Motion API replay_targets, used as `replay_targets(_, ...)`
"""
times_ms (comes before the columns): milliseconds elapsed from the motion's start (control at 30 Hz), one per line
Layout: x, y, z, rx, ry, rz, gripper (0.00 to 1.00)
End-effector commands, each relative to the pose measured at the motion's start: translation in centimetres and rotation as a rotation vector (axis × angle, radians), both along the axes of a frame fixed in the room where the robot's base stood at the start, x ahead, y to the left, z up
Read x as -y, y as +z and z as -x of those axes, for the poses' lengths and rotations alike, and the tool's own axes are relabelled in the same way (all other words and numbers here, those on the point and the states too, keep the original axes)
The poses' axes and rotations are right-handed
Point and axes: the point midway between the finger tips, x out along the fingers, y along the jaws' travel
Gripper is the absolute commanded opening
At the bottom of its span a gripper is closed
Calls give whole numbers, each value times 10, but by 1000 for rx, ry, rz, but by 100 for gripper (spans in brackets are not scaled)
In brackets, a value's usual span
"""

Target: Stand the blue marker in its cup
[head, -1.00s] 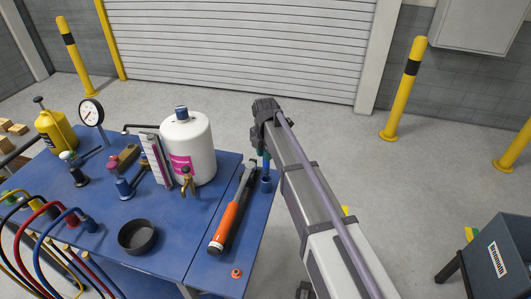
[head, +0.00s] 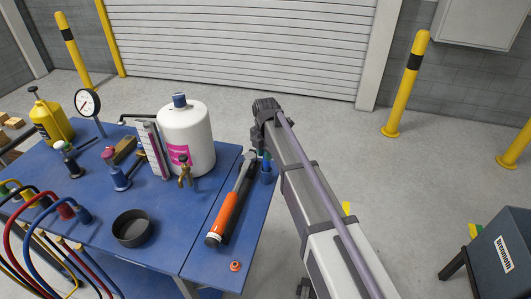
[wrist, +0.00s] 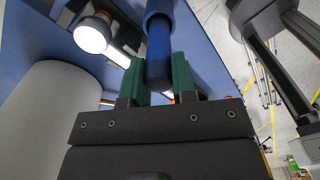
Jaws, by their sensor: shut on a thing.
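The blue marker (wrist: 158,45) is held between the green fingertips of my gripper (wrist: 160,80) in the wrist view. One end of the marker lines up with the wider blue cup (wrist: 160,8) at the top of that view and seems to enter it; how deep is hidden. In the head view the cup (head: 266,174) stands near the table's right edge, right of the orange-handled hammer. My gripper (head: 264,150) is just above the cup, small and partly hidden by my arm.
A white bottle (head: 187,142), a black round dish (head: 132,228) and a gauge (head: 88,103) stand on the blue table (head: 180,240).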

Motion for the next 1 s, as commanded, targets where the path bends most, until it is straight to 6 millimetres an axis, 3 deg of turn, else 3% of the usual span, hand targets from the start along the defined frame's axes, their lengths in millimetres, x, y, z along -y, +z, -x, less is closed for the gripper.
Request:
replay_targets(133, 0, -13, 0, 0, 0, 0, 2)
replay_targets(400, 0, -12, 0, 0, 0, 0, 2)
replay_targets(433, 0, -12, 0, 0, 0, 0, 27)
replay_targets(700, 0, -13, 0, 0, 0, 0, 53)
replay_targets(1000, 0, -7, 0, 0, 0, 0, 55)
